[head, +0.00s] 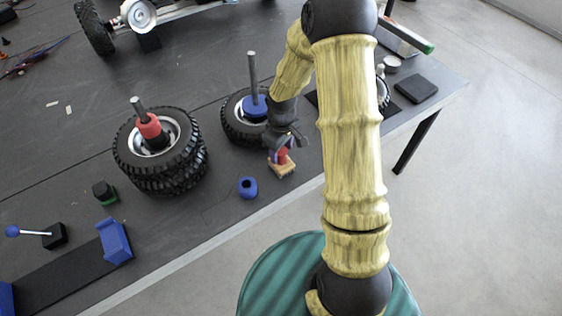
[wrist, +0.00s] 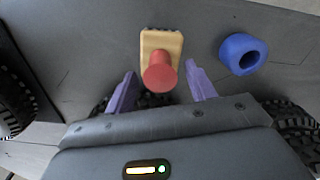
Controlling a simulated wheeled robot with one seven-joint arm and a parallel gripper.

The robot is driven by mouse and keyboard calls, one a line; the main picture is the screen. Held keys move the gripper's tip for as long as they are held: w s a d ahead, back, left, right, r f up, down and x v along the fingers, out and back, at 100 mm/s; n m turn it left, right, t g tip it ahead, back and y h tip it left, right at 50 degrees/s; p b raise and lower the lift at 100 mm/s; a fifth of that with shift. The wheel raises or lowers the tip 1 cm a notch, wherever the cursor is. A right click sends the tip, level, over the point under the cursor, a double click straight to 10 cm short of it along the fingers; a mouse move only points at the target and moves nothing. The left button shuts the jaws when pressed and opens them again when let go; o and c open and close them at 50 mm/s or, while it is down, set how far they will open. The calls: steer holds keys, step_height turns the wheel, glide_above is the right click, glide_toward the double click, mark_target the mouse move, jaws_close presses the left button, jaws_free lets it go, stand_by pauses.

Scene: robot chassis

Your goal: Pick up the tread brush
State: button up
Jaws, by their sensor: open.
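The tread brush (head: 282,168) stands on the dark table near its front edge, with a light wooden block below and a red knob handle on top. In the wrist view the brush's red handle (wrist: 159,76) points up toward the camera, between and slightly beyond the fingertips. My gripper (head: 284,146) is just above the brush in the head view and partly hides its handle. In the wrist view the two purple fingers of my gripper (wrist: 160,84) are spread apart, with nothing clamped between them.
A blue ring (head: 248,187) lies left of the brush. A tire with a blue collar and upright rod (head: 254,104) stands just behind. Stacked tires (head: 160,150) with a red collar stand farther left. The table's front edge (head: 215,245) is close to the brush.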

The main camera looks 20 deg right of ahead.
step_height(320, 180, down, 3)
stand_by(0.6)
steer(key=c, duration=0.6)
steer(key=shift+d, duration=0.1)
jaws_close()
steer(key=shift+r, duration=0.15)
step_height(320, 180, up, 10)
steer(key=shift+f, duration=0.1)
